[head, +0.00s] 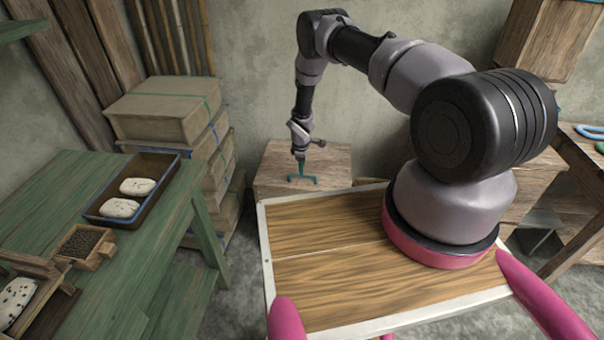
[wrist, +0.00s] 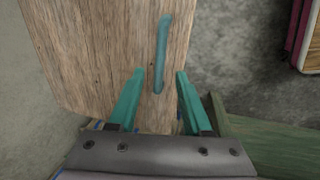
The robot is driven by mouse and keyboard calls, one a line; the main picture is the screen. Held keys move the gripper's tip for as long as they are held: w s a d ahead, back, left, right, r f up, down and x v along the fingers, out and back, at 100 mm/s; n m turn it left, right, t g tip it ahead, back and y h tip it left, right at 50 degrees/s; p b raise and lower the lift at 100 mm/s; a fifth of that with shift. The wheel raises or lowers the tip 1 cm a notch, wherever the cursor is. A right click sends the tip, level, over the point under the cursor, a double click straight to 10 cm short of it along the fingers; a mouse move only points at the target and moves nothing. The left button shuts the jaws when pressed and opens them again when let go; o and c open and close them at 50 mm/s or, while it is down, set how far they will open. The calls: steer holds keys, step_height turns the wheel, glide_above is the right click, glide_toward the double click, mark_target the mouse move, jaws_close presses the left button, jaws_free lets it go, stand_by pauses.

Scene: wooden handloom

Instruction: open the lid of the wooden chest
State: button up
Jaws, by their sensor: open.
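The wooden chest (head: 335,160) stands against the back wall in the head view, and its lid looks closed. A teal bar handle (head: 316,180) is fixed on the lid. My gripper (head: 301,172) points down close to the handle. In the wrist view, my gripper (wrist: 159,72) is open, with a teal finger to each side of the near end of the handle (wrist: 163,45). The plain wooden lid (wrist: 95,50) lies beneath. Nothing is held. I cannot tell whether the fingertips are level with the handle or a little above it.
A green table (head: 60,190) on the left carries a tray (head: 172,180) with two speckled white lumps and a small box of dark grains (head: 82,242). Stacked boxes (head: 165,110) stand left of the chest. A wooden bench (head: 580,160) is at the right.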

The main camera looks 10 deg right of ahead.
steer(key=shift+w+d+f, duration=0.1)
steer(key=shift+w+f, duration=0.15)
steer(key=shift+f, duration=0.95)
steer(key=shift+w+d+f, duration=0.1)
steer(key=shift+w+f, duration=0.1)
steer(key=shift+f, duration=0.95)
jaws_close()
